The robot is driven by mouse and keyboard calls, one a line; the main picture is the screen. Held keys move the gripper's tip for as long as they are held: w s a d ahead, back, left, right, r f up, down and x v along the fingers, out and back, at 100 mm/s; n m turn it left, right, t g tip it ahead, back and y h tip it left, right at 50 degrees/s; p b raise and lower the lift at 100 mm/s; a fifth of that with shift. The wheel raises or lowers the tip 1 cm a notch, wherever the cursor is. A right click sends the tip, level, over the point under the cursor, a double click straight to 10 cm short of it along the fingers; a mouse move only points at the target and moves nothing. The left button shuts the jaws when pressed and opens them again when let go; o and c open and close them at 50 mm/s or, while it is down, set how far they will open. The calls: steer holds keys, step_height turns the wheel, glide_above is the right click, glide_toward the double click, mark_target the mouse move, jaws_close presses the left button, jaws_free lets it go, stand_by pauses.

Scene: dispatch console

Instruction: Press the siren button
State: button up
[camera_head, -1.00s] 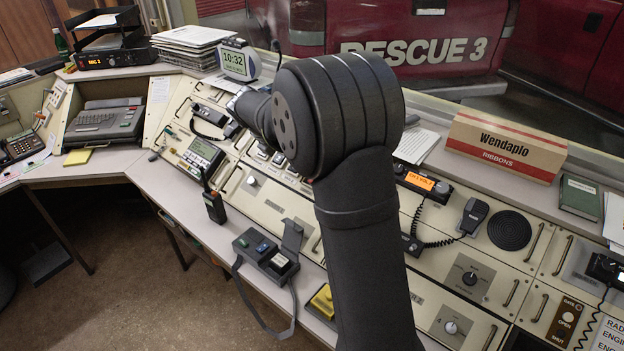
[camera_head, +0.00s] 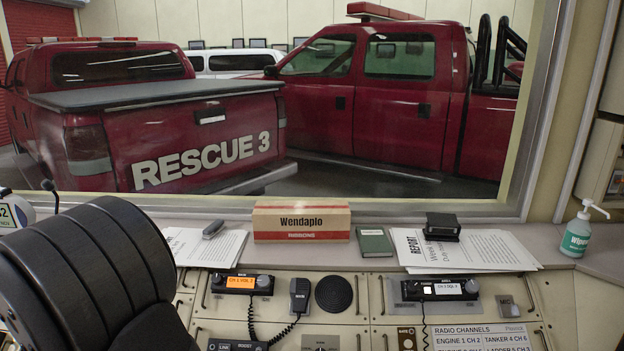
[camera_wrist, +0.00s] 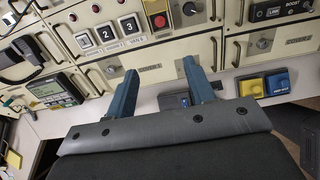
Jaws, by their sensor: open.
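In the wrist view, my gripper (camera_wrist: 159,67) is open, with its two blue fingers spread apart and nothing between them. It is over the lower front of the console. A round red button (camera_wrist: 160,20) sits on a panel beyond the fingertips, near the top edge of the picture, apart from them. I cannot read a label on it, so I cannot tell whether it is the siren button. No siren label is legible in either current view. The head view does not show my gripper.
Numbered square switches (camera_wrist: 106,33) and a black knob (camera_wrist: 190,8) flank the red button. Yellow (camera_wrist: 250,87) and blue (camera_wrist: 277,83) blocks lie at right. In the head view, a radio (camera_head: 243,283), handset (camera_head: 299,294), box (camera_head: 301,221) and pump bottle (camera_head: 577,232) occupy the console.

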jaws_close()
stand_by(1.3)
